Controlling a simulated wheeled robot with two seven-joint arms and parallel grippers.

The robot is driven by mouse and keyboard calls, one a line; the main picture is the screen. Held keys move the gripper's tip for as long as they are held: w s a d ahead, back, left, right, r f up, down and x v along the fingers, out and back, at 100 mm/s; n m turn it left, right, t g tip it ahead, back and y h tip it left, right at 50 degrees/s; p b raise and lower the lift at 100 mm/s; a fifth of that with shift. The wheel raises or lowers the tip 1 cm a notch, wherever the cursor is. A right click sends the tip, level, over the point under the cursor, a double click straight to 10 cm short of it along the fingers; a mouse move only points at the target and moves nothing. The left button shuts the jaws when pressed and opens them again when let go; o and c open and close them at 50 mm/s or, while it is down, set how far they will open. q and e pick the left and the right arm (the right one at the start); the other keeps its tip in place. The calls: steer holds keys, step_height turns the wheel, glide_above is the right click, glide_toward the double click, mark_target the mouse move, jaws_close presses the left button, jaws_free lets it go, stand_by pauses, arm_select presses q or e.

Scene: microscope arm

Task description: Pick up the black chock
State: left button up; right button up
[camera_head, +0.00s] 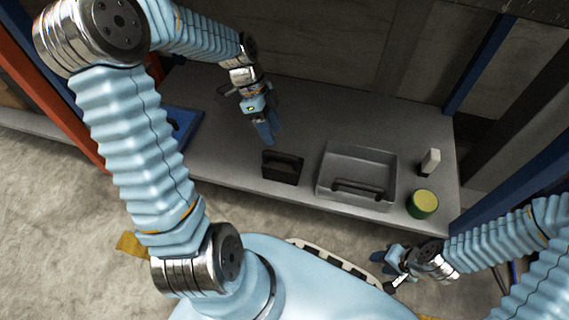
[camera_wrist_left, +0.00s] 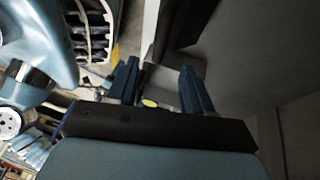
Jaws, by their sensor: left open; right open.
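The black chock (camera_head: 282,167) stands near the front edge of the grey shelf (camera_head: 222,163), left of a grey tray. My left gripper (camera_head: 269,132) is open and empty, above the shelf and a little behind and left of the chock in the head view. Its two blue fingers stand apart in the left wrist view (camera_wrist_left: 160,86). I cannot clearly make out the chock in that view. My right gripper (camera_head: 389,270) is open, low on the right in front of the shelf, away from the chock.
The grey tray (camera_head: 358,151) with a dark handle stands right of the chock. A green can with a yellow top (camera_head: 422,204) and a small white bottle (camera_head: 430,161) stand further right. Blue posts rise at the right. The shelf behind the tray is clear.

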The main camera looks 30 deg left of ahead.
mark_target(281, 155)
arm_select(q)
steer(key=x, duration=0.4)
steer(key=shift+f+b, duration=0.15)
steer(key=shift+b, duration=0.15)
steer(key=x, duration=0.1)
steer(key=b+x, duration=0.1)
steer(key=x, duration=0.2)
steer(key=shift+s+a+f+b, duration=0.1)
steer(key=shift+a+f+b, duration=0.05)
steer(key=shift+f+b, duration=0.15)
steer(key=shift+f, duration=0.45)
jaws_close()
steer(key=shift+r, duration=0.1)
